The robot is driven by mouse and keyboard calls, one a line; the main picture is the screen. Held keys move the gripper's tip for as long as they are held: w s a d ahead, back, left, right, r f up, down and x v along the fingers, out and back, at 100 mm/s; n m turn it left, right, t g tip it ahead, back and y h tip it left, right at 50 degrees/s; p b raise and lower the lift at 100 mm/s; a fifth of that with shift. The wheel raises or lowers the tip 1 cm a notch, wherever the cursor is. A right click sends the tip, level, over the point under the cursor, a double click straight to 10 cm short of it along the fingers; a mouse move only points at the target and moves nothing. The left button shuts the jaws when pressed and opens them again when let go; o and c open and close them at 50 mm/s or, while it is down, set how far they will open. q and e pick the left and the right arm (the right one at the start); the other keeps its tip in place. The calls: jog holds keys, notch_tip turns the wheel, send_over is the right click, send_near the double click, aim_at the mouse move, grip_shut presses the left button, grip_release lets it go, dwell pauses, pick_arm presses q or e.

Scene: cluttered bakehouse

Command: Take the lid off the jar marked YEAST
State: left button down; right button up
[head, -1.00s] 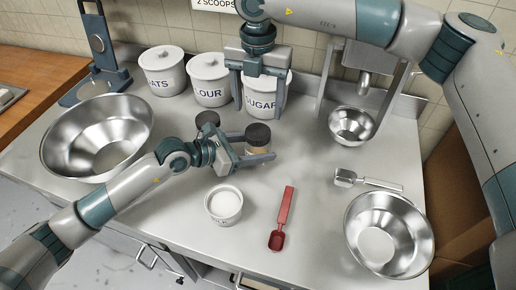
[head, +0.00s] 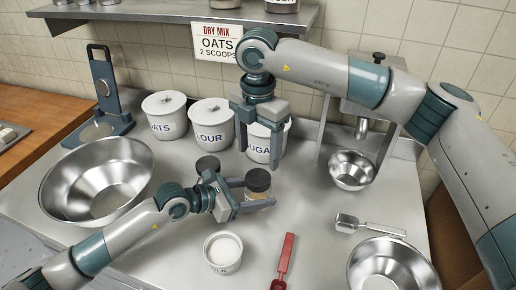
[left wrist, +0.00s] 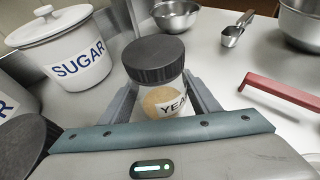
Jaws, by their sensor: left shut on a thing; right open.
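The jar marked YEAST (left wrist: 165,101) is a small clear jar with pale contents, and its dark ridged lid (left wrist: 155,60) is on it. My left gripper (head: 255,195) is shut on the jar's body from the left, below the lid. My right gripper (head: 261,155) is open and empty, pointing down in front of the SUGAR canister, behind and above the jar.
A second dark-lidded jar (head: 207,165) stands close to the left. White canisters marked OATS (head: 165,122), FLOUR (head: 212,130) and SUGAR (head: 258,152) stand behind. A white ramekin (head: 222,254), red scoop (head: 284,262) and metal bowl (head: 390,268) are in front.

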aim_at(258, 177)
jog(key=shift+f, duration=4)
